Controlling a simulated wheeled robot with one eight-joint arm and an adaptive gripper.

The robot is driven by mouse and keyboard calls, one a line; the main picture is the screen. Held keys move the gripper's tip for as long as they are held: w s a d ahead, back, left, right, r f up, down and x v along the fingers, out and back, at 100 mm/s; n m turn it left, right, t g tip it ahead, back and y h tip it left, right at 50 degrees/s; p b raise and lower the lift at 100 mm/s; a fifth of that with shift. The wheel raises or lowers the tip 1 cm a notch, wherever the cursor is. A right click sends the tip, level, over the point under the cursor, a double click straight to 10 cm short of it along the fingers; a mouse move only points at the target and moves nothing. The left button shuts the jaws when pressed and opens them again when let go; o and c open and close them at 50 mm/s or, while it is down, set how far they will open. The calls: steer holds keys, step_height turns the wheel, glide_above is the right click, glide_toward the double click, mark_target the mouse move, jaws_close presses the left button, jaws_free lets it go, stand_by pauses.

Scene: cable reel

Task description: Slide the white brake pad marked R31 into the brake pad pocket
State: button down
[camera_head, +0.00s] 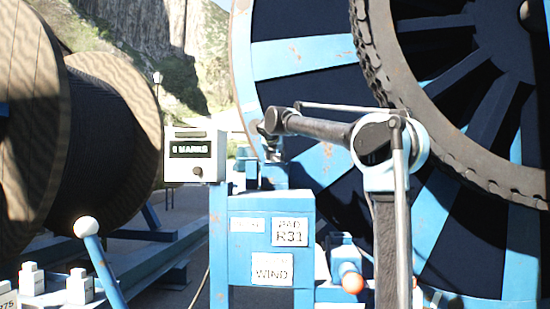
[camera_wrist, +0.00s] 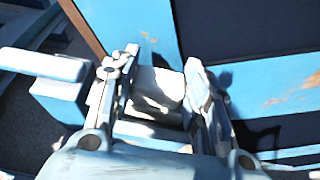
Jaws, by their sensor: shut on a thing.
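A white block, the brake pad (camera_wrist: 158,88), is between the two fingers of my gripper (camera_wrist: 161,62) in the wrist view. My gripper is shut on it. No marking on it can be read. In the head view my gripper (camera_head: 270,130) is small, beside the rim of the large blue reel (camera_head: 242,60), above the blue stand (camera_head: 245,215). The stand carries a label reading PAD R31 (camera_head: 290,232). The pocket cannot be made out clearly; blue metal parts (camera_head: 262,172) sit under my gripper. Whether the pad touches them I cannot tell.
A counter box (camera_head: 195,155) stands left of my gripper. Several white knobbed blocks (camera_head: 80,287) are at the lower left, next to a white-knobbed blue lever (camera_head: 100,262). An orange-tipped part (camera_head: 352,283) sits at the stand's right. A brown cable drum (camera_head: 105,130) stands at left.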

stand_by(0.4)
steer(key=c, duration=0.8)
jaws_free()
steer(key=shift+f, duration=0.1)
steer(key=v, duration=1.2)
